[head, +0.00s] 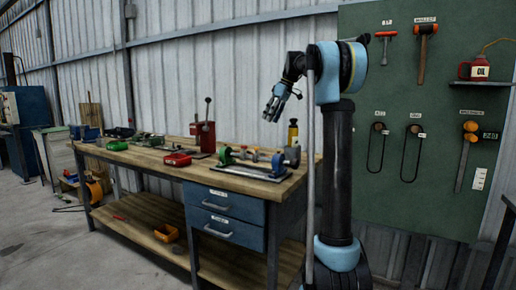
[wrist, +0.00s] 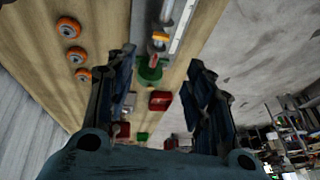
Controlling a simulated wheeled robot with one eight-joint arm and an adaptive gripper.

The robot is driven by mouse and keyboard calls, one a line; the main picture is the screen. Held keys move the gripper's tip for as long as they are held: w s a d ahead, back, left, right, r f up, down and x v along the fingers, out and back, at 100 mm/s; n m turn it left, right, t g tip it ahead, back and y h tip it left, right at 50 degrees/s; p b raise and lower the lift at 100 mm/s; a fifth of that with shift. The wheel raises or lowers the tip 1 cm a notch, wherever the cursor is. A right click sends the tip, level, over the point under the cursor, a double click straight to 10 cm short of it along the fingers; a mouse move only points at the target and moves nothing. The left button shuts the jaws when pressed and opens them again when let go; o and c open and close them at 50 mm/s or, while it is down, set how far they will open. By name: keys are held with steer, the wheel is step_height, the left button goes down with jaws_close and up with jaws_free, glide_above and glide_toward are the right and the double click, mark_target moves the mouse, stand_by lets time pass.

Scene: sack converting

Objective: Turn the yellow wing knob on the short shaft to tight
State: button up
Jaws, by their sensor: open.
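The short shaft (head: 252,155) lies across a low stand with a green end piece (head: 226,156) on the workbench, near its right end. In the wrist view the shaft (wrist: 166,12) runs down from the top edge. A small yellow-orange piece (wrist: 160,37) sits on it, apparently the wing knob; its wings and angle are too small to make out. The green end piece (wrist: 149,72) is just below it. My gripper (head: 275,105) is above the bench, clear of the shaft. In the wrist view my gripper (wrist: 160,62) has its fingers spread and nothing between them.
The workbench (head: 150,158) holds a red lever device (head: 204,133), a red tray-like item (head: 177,159) and a yellow-topped bottle (head: 293,131) behind the stand. Several orange wheels (wrist: 76,54) lie beside the shaft in the wrist view. The air around my gripper is free.

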mark_target(257, 149)
steer(key=x, duration=1.5)
steer(key=shift+a+f, duration=0.1)
steer(key=shift+f, duration=0.15)
steer(key=c, duration=1.1)
